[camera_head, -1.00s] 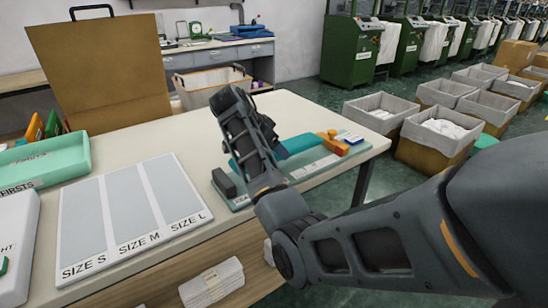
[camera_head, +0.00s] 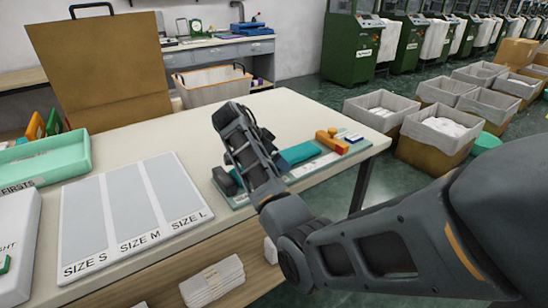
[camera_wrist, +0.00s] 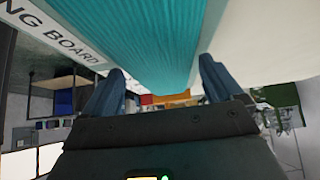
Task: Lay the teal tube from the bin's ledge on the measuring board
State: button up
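The teal tube (camera_head: 299,153) lies along the measuring board (camera_head: 322,161), between the board's dark end block and the orange piece. My forearm and wrist hide its left part in the head view. In the wrist view, the teal tube (camera_wrist: 150,45) fills the top middle, and the measuring board (camera_wrist: 60,35) shows its lettering to the left. My gripper (camera_wrist: 162,75) has its fingers spread, one toward each side of the tube. A pale gap shows between the tube and the right finger. In the head view my fingertips are hidden behind my wrist.
An orange piece (camera_head: 331,141) stands at the board's right end, a dark block (camera_head: 224,181) at its left. A size chart panel (camera_head: 130,215) and a green FIRSTS tray (camera_head: 45,157) lie to the left. The table (camera_head: 290,108) behind the board is clear. Fabric-filled boxes (camera_head: 437,130) stand right.

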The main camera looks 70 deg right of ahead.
jog(key=shift+o, duration=0.4)
jog(key=shift+r, duration=0.2)
jog(key=v, duration=1.2)
jog(key=shift+s, duration=0.15)
